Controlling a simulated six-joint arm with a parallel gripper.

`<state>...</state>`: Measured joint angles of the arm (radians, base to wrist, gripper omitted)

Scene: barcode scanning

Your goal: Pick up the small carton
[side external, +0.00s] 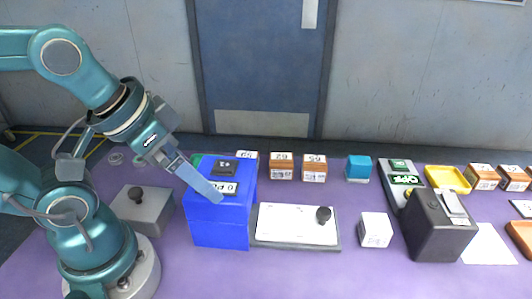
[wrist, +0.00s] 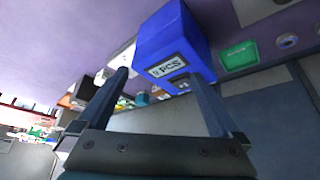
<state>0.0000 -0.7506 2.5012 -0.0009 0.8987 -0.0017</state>
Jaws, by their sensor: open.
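A small white carton (side external: 376,230) with faint print on its front stands on the purple table, right of the white board. Small brown-and-white cartons (side external: 282,166) stand along the back; I cannot tell for sure which carton the task means. My gripper (side external: 217,198) is open and empty, at the top of the big blue box in the side view, well left of the white carton. In the wrist view my gripper's fingers (wrist: 154,76) are spread, with the blue box beyond them. I cannot tell whether they touch it.
The blue box (side external: 220,225) carries dark labelled pieces on top. The white board (side external: 297,224) has a black knob. A black device (side external: 438,228) stands right of the white carton. A grey block with a knob (side external: 143,212) is at left. The front table (side external: 330,275) is clear.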

